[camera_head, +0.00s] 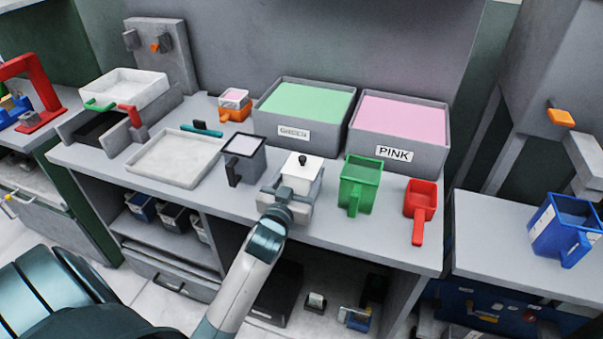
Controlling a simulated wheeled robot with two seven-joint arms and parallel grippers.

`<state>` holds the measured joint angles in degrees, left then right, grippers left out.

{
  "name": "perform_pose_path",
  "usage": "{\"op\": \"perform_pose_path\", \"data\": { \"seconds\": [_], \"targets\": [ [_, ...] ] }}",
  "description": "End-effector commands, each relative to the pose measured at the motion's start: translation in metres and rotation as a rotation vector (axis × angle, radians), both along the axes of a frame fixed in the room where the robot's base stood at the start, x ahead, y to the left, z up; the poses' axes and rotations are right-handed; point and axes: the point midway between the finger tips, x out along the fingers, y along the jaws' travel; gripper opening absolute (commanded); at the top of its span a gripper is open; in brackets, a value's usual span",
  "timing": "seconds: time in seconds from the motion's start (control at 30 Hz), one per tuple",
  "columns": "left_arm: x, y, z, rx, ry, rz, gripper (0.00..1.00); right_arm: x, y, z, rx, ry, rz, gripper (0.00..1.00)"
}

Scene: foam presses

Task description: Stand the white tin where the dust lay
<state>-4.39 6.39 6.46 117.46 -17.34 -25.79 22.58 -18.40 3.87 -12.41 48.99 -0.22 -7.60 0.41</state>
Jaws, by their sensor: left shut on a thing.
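The white tin (302,171) is a square white box with a black knob on its lid. It stands upright at the front middle of the bench, between a grey cup and a green scoop. My left gripper (291,196) is shut on the tin from the front and hides its lower part. I cannot tell whether the tin touches the bench. No dust is clearly visible on the bench top. My right gripper is not in view.
A grey cup (243,161) stands left of the tin, a green scoop (357,187) and a red scoop (421,200) right. Behind are the green-filled bin (274,126) and the PINK bin (420,158). A pale flat tray (148,175) lies at left. The bench's front strip is mostly bare.

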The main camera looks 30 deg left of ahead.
Motion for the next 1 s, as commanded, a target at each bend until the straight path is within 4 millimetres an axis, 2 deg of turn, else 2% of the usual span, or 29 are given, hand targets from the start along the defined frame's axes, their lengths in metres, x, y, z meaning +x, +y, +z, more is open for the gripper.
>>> {"op": "perform_pose_path", "data": {
  "seconds": [0.47,0.5,0.57,1.0],
  "targets": [
    [0.0001,0.0001,-0.0047,0.000,-0.002,0.000,0.12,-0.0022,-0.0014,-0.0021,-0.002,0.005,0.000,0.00],
    [-0.0001,0.0002,-0.0053,0.000,-0.001,0.000,0.68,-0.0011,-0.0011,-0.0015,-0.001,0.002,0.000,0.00],
    [-0.0001,0.0002,-0.0049,0.000,-0.001,0.000,0.82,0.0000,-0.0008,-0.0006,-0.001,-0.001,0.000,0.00],
    [0.0000,0.0001,-0.0018,0.001,-0.001,0.000,0.84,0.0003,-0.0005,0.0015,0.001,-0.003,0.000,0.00]
  ]
}}
